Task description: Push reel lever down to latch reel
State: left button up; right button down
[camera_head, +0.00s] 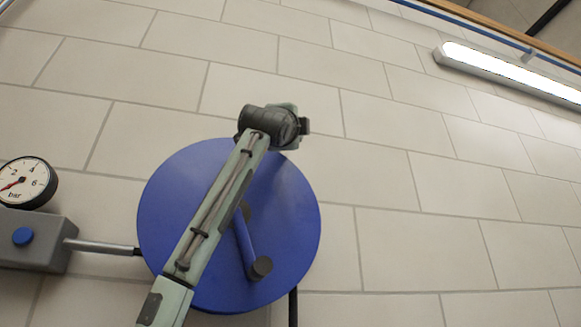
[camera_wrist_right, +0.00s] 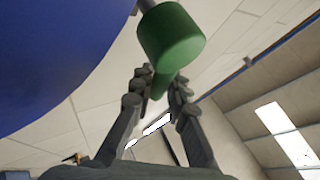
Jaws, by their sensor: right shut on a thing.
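A round blue reel (camera_head: 295,210) is mounted flat on the wall, with a dark-knobbed blue crank (camera_head: 245,243) on its face. My right arm crosses in front of the reel, hiding part of it, and its wrist end is above the reel's upper right rim. In the right wrist view, a green handle (camera_wrist_right: 172,38) sits on a grey rod, with the blue reel (camera_wrist_right: 50,60) to its left. My right gripper (camera_wrist_right: 161,82) is shut on the handle's narrow lower part. In the head view the handle and fingertips are hidden. My left gripper is out of view.
A lit lamp (camera_head: 510,73) hangs at the upper right. The tiled wall right of the reel is clear.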

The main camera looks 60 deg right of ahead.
jog(key=shift+f+m+g+y, duration=0.2)
jog(key=shift+f+m+g, duration=0.15)
jog(key=shift+m+g, duration=0.6)
jog(key=shift+f+m+g+y, duration=0.3)
jog(key=shift+m+g, duration=0.35)
jog(key=shift+m, duration=0.5)
jog(key=shift+s+d+f, duration=0.1)
jog(key=shift+f, duration=0.05)
jog(key=c, duration=1.5)
grip_release()
jog(key=shift+o, duration=0.2)
jog(key=v, duration=1.2)
